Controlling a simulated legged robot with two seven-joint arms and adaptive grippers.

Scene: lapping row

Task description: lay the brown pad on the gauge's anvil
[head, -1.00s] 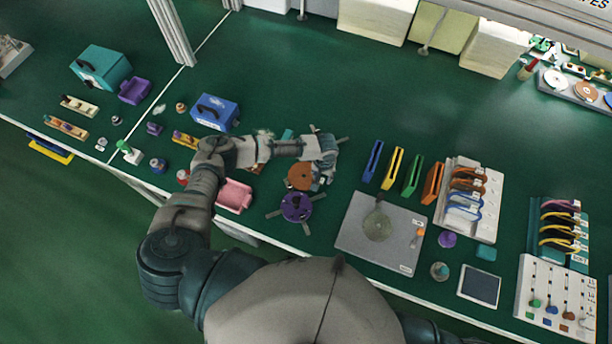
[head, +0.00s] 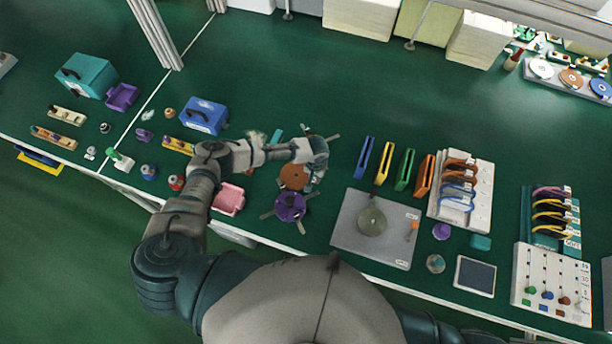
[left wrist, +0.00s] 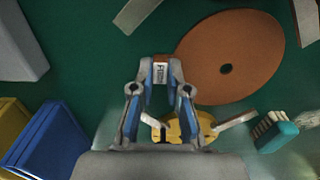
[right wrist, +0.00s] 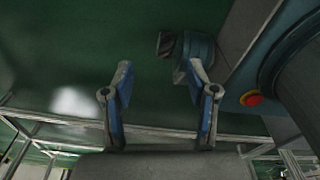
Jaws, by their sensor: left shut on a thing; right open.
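My left gripper (head: 318,172) is beside a brown disc (head: 295,177) on an armed stand. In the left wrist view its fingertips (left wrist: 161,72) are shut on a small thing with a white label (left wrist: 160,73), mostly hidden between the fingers. I cannot tell whether this is the brown pad. The brown disc, flat with a centre hole, also shows in the left wrist view (left wrist: 228,58), apart from the fingers. I cannot make out the gauge or its anvil for certain. My right gripper (right wrist: 160,82) is open and empty, away from the bench things.
A purple disc (head: 290,207) on a stand lies nearer me. A yellow disc (left wrist: 195,127) and a teal brush (left wrist: 273,131) lie beyond. Upright coloured holders (head: 364,158) and a grey plate (head: 345,235) with a round disc (head: 372,221) stand to the right.

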